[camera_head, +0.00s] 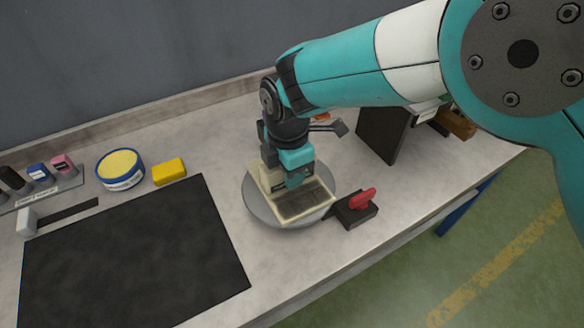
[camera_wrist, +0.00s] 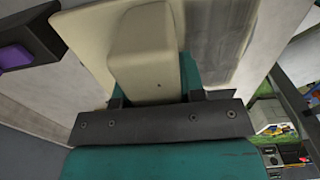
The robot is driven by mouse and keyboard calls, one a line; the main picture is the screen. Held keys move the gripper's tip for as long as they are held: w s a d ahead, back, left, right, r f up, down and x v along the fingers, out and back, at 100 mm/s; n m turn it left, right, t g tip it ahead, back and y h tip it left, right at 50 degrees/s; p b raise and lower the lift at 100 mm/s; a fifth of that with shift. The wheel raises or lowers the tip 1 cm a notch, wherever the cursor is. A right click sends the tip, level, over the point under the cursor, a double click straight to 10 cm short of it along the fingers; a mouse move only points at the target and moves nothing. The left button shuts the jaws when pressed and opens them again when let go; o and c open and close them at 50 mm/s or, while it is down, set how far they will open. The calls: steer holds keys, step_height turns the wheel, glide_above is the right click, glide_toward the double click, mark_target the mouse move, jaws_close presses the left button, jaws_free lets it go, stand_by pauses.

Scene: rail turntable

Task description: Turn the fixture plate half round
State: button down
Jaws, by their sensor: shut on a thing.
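The fixture plate (camera_head: 304,205) is a cream, squarish plate with a dark grey panel on it. It rests on a round grey turntable disc (camera_head: 263,212) near the bench's middle. My gripper (camera_head: 297,183) is over the plate's far left part and is shut on a cream block that stands up from the plate. In the wrist view this cream block (camera_wrist: 145,60) sits between the jaws, and the plate's grey panel (camera_wrist: 215,40) lies beside it. My gripper hides part of the block and of the plate's far side.
A black block with a red lever (camera_head: 360,200) stands close to the disc's right edge. A dark upright panel (camera_head: 385,130) is behind it. A black mat (camera_head: 130,260), yellow block (camera_head: 169,171) and round tin (camera_head: 120,168) lie left. The bench's front edge is near.

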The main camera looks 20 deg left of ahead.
steer(key=shift+w+a+r, duration=0.1)
steer(key=shift+w+r, duration=0.05)
steer(key=shift+r, duration=0.05)
steer(key=c, duration=0.8)
jaws_free()
steer(key=shift+c, duration=0.2)
steer(key=shift+o, duration=0.6)
steer(key=shift+f, duration=0.15)
step_height(320, 180, up, 18)
steer(key=b, duration=0.2)
steer(key=shift+f, duration=0.25)
